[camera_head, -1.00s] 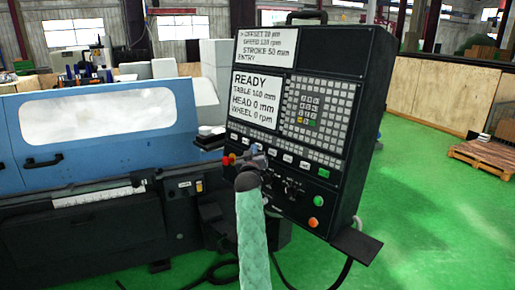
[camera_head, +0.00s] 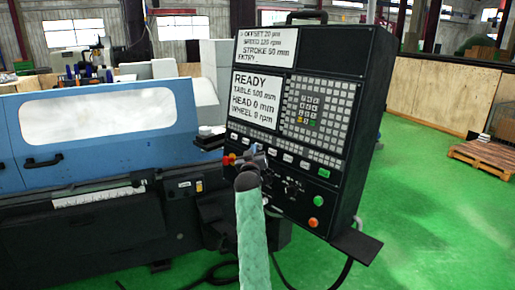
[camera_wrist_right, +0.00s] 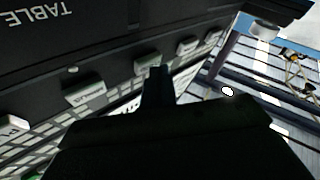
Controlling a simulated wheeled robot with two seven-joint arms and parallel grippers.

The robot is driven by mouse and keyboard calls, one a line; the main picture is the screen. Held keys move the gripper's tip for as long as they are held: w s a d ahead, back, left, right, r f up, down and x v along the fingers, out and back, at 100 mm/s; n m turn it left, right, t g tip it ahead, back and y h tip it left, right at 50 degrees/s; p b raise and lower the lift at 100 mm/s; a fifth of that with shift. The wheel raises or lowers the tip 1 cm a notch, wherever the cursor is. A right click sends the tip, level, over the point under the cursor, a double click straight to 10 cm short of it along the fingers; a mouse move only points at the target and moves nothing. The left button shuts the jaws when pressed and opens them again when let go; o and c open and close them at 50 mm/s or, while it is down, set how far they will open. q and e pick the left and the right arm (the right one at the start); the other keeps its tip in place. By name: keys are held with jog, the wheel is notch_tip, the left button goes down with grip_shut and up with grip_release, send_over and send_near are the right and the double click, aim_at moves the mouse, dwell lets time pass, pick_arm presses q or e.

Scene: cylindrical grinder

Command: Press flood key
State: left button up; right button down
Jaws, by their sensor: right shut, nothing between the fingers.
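The control panel (camera_head: 352,130) of the grinder stands tilted in the middle of the head view. A row of small white keys (camera_head: 287,158) runs below its screen and keypad; their labels are too small to read, so I cannot tell which is the flood key. My right gripper (camera_head: 258,157) is shut and empty, at the left part of this row, hiding some keys. In the right wrist view the shut fingertips (camera_wrist_right: 158,72) point at a pale key (camera_wrist_right: 147,63); whether they touch it I cannot tell. My left gripper is not in view.
The screen (camera_head: 256,98) reads READY, with table, head and wheel values. The blue grinder cover (camera_head: 100,125) is at left.

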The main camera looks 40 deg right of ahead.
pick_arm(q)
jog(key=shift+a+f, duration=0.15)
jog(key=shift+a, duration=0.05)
pick_arm(e)
jog(key=shift+s+a+r, duration=0.1)
jog(key=shift+s+a, duration=0.05)
jog(key=shift+a, duration=0.45)
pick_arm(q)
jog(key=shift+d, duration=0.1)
